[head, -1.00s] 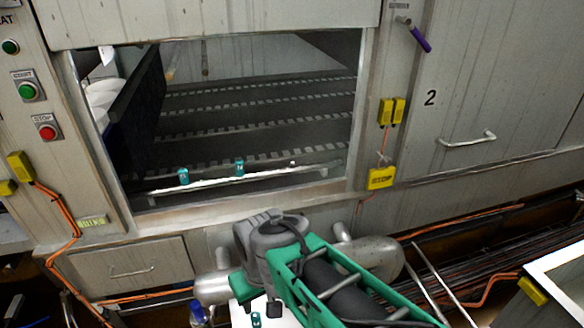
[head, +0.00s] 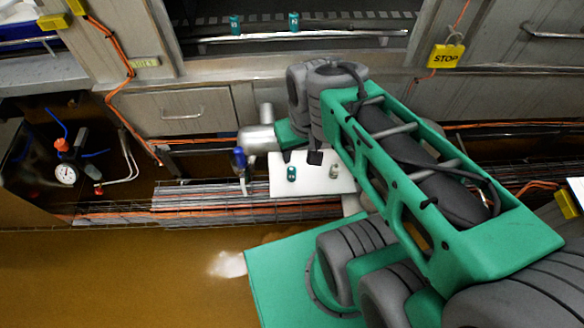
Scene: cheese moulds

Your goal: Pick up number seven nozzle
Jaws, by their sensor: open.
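A small teal nozzle (head: 291,173) stands on a white board (head: 311,184) below the machine front. A small pale piece (head: 334,171) stands to its right on the same board. Two more teal nozzles, a left one (head: 235,25) and a right one (head: 294,21), stand on the ledge of the machine opening. I cannot read a seven on any nozzle. My gripper (head: 300,157) is open and empty, its dark fingertips pointing down. In the picture they appear just above the nozzle on the board; I cannot tell the true height.
A metal pipe end (head: 259,137) and a blue-topped item (head: 238,160) are just left of the board. A pressure gauge (head: 66,175) stands at far left. A yellow STOP lock (head: 446,56) hangs at upper right. Brown floor (head: 130,270) is open at lower left.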

